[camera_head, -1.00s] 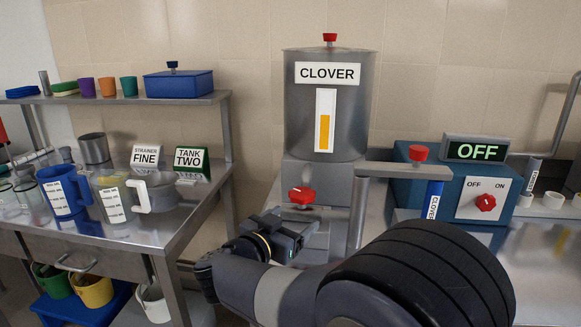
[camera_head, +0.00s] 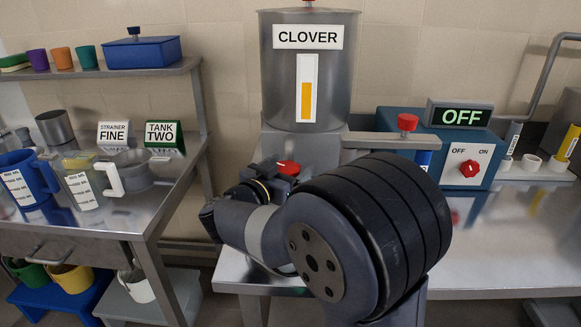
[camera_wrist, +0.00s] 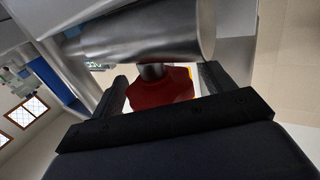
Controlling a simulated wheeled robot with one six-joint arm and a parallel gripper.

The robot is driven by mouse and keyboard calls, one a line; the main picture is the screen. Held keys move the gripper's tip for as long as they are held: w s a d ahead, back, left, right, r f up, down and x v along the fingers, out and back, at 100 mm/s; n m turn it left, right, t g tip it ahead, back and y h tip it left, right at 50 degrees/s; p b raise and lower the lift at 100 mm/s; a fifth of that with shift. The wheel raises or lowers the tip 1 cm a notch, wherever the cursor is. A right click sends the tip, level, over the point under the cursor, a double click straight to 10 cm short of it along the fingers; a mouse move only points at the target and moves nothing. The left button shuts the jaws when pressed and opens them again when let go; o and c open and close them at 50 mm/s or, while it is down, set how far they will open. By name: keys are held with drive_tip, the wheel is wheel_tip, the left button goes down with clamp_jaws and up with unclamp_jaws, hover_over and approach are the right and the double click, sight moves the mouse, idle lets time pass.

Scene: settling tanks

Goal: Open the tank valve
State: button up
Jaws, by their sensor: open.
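The grey metal tank labelled CLOVER (camera_head: 308,85) stands in the middle of the head view, with an amber level strip on its front. Its red valve handle (camera_head: 289,167) shows below the tank, just above my gripper's wrist. In the wrist view the red valve handle (camera_wrist: 158,92) lies between the two dark fingers of my gripper (camera_wrist: 162,84), below a metal pipe (camera_wrist: 140,42). The fingers are open, one on each side of the handle. I cannot tell whether they touch it. In the head view my arm hides the fingertips.
To the right stand a blue box with a red OFF/ON knob (camera_head: 468,170) and a lit OFF sign (camera_head: 459,116). A steel table (camera_head: 130,215) at left holds jugs, a pot and labels. A shelf (camera_head: 110,72) is above it. The right counter (camera_head: 510,265) has bare room in front.

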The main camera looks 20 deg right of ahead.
drive_tip(key=shift+w+d, duration=0.3)
drive_tip(key=shift+d, duration=0.05)
drive_tip(key=c, duration=1)
drive_tip(key=shift+r+n+t+y, duration=0.1)
drive_tip(key=shift+n+t+y, duration=0.2)
drive_tip(key=shift+t, duration=0.1)
drive_tip(key=shift+n+t+y, duration=0.3)
drive_tip(key=shift+y, duration=0.1)
drive_tip(key=n+t+y, duration=0.2)
drive_tip(key=y, duration=0.1)
drive_tip(key=shift+w+a, duration=0.1)
drive_tip(key=shift+a, duration=0.05)
drive_tip(key=shift+w+a+n+t+y+b, duration=0.15)
drive_tip(key=shift+n+t+y+b, duration=0.25)
drive_tip(key=shift+n+y, duration=0.4)
drive_tip(key=shift+a+n+t+y+b, duration=0.1)
drive_tip(key=shift+n+t+y+b, duration=0.2)
drive_tip(key=shift+n+t+y, duration=0.45)
drive_tip(key=shift+g+y, duration=0.25)
drive_tip(key=shift+y, duration=0.1)
